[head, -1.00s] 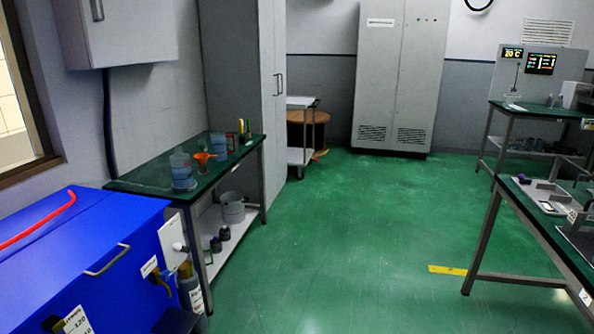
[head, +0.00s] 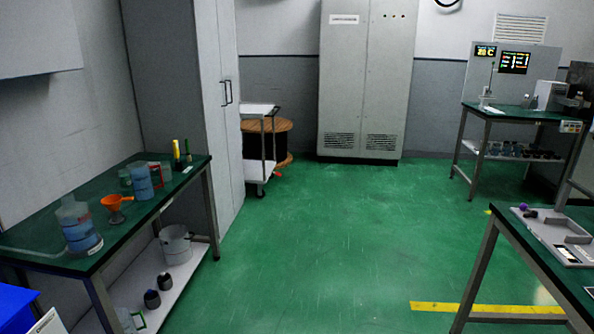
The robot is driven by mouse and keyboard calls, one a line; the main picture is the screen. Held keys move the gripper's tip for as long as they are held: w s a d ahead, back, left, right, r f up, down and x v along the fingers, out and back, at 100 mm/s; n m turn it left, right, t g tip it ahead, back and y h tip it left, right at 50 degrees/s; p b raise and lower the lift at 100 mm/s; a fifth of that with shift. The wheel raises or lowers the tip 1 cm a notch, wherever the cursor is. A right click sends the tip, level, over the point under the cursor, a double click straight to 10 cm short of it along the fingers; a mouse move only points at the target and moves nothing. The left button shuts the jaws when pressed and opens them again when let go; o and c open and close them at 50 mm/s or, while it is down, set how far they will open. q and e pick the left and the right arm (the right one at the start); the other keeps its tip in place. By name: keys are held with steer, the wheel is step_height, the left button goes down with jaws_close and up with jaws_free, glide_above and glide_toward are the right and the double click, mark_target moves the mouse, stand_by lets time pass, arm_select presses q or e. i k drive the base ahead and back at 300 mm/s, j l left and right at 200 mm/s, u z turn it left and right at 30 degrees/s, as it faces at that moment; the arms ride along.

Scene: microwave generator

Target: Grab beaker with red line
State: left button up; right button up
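Several clear containers stand on the green-topped table (head: 128,232) at the left. A small container with red edging (head: 158,176) is near the table's far end; it is too small to tell whether the red is a line on a beaker. A blue-labelled clear vessel (head: 142,183) stands just left of it, and a larger one (head: 79,230) stands nearer. A small clear beaker (head: 125,178) is also at the back. An orange funnel (head: 116,208) is between the two blue-labelled vessels. Neither of my grippers is in view.
The table's lower shelf holds a grey bucket (head: 176,245) and dark jars (head: 152,298). A blue box (head: 16,304) is at the lower left corner. A tall cabinet (head: 215,110) stands beyond the table. Another table (head: 535,265) is at the right. The green floor (head: 320,235) between is clear.

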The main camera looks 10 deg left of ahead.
mark_target(167, 176)
steer(key=i+u, duration=0.1)
steer(key=i, duration=0.6)
steer(key=i+l+u, duration=0.1)
steer(key=i, duration=0.55)
steer(key=i+u, duration=0.35)
steer(key=i+l+u, duration=0.1)
steer(key=u, duration=0.3)
steer(key=i+l+u, duration=0.35)
steer(key=i+u, duration=0.2)
steer(key=u, duration=0.15)
steer(key=i+l+u, duration=0.2)
steer(key=u, duration=0.15)
steer(key=i+l+u, duration=0.15)
steer(key=u, duration=0.25)
